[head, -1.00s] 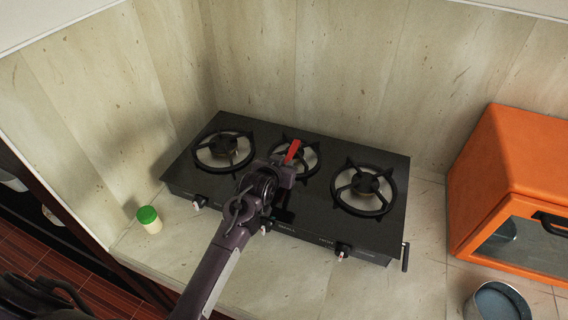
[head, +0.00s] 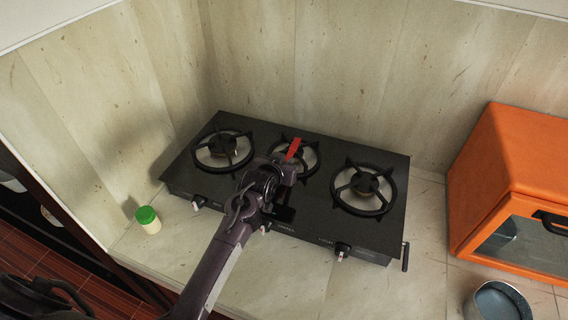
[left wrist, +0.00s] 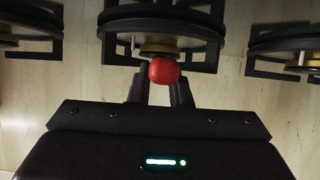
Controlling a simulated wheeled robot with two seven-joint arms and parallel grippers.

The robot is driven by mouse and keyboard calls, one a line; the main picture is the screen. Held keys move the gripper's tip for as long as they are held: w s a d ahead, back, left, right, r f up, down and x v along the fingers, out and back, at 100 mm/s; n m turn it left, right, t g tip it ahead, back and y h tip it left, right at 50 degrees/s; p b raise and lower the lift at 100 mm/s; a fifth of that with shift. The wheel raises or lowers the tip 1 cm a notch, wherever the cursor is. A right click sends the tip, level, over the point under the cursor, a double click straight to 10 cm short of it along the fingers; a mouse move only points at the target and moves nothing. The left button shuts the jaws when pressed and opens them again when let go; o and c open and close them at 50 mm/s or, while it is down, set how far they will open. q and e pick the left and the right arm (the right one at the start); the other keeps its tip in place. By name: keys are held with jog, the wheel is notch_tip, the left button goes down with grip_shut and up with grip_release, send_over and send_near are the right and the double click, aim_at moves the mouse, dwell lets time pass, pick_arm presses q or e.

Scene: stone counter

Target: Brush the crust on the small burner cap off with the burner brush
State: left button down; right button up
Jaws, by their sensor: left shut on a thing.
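The burner brush (head: 293,149) shows as a red handle at the middle burner in the head view. My left gripper (head: 284,163) is shut on it, over the front of the middle burner. In the left wrist view the brush's round red end (left wrist: 164,71) sits between the two dark fingers. The small burner cap is mostly hidden behind my gripper and the brush; the middle burner's ring (head: 309,160) shows around them. Any crust on the cap and the brush's bristles cannot be seen. My right gripper is not in view.
The black stove (head: 325,228) has a left burner (head: 223,149) and a right burner (head: 364,187), with knobs along its front. A green-lidded jar (head: 148,219) stands at left. An orange oven (head: 515,170) and a grey-blue pot (head: 500,300) are at right. Walls close in behind.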

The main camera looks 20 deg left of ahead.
pick_arm(q)
jog(key=shift+s+p, duration=0.8)
jog(key=shift+s, duration=0.45)
jog(key=shift+w+b, duration=0.45)
jog(key=shift+w, duration=0.8)
jog(key=shift+s+r+p, duration=0.1)
jog(key=shift+s+p, duration=0.35)
jog(key=shift+s, duration=0.05)
jog(key=shift+s+p, duration=0.5)
jog(key=shift+s, duration=0.25)
jog(key=shift+w+b, duration=0.65)
jog(key=shift+w, duration=0.55)
jog(key=shift+s+p, duration=0.45)
jog(key=shift+p, duration=0.05)
jog(key=shift+s+p, duration=0.45)
jog(key=shift+s, duration=0.35)
jog(key=shift+b+x, duration=0.4)
jog(key=shift+x, duration=0.4)
jog(key=shift+w+r, duration=0.2)
jog(key=shift+w, duration=0.35)
jog(key=shift+s+r+p, duration=0.15)
jog(key=shift+s+p, duration=0.2)
jog(key=shift+s, duration=0.1)
jog(key=shift+s+p, duration=0.5)
jog(key=shift+s, duration=0.25)
